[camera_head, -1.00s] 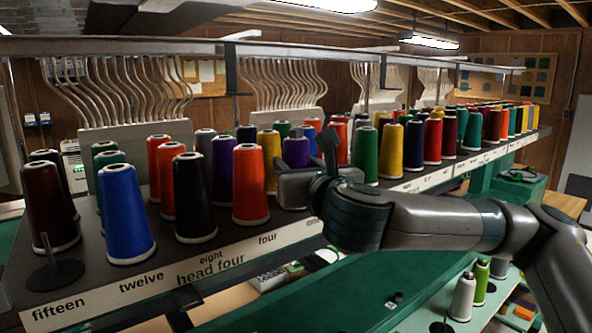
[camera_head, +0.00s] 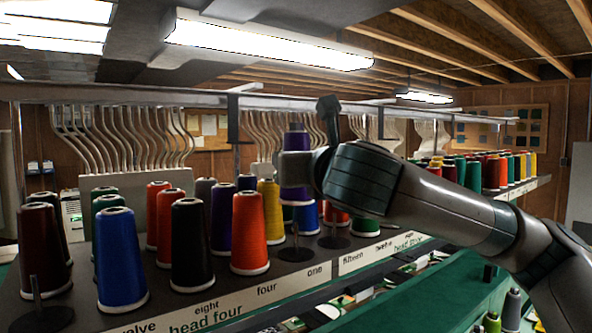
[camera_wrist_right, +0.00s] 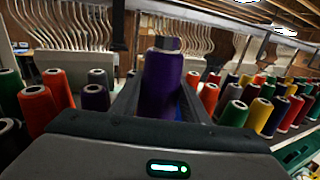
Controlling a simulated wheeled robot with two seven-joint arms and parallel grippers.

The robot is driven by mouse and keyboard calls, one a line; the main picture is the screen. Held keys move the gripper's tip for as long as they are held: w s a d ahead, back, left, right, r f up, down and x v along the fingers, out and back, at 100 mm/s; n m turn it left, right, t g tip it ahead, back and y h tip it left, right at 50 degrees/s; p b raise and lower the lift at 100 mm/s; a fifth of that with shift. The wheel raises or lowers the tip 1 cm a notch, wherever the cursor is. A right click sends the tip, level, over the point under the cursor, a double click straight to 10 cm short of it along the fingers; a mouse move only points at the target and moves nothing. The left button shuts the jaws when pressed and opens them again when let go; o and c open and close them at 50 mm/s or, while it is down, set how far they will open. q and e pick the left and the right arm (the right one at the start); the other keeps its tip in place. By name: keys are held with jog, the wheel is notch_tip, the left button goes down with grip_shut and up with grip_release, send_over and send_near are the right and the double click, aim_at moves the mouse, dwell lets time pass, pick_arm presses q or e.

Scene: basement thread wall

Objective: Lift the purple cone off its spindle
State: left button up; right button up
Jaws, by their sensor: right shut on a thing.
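The purple cone (camera_head: 294,178) is in my right gripper (camera_head: 303,160), raised above the shelf near the label "one". It stands roughly upright, with its lower end above the neighbouring cones' middles. A bare spindle (camera_head: 296,240) with a round base shows below it on the shelf. In the right wrist view the purple cone (camera_wrist_right: 165,85) sits between the two fingers of the gripper (camera_wrist_right: 163,100), which are shut on it. The gripper partly hides the cone's right side in the head view. My left gripper is in neither view.
An orange-red cone (camera_head: 249,233) and a yellow cone (camera_head: 270,208) stand just left of the bare spindle. Another purple cone (camera_head: 221,215) stands farther left. A second bare spindle (camera_head: 334,232) is to the right. A metal rail (camera_head: 200,92) runs above the shelf.

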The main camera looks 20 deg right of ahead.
aim_at(300, 138)
jog(key=shift+r, duration=0.15)
jog(key=shift+r+p, duration=1.75)
jog(key=shift+r, duration=0.15)
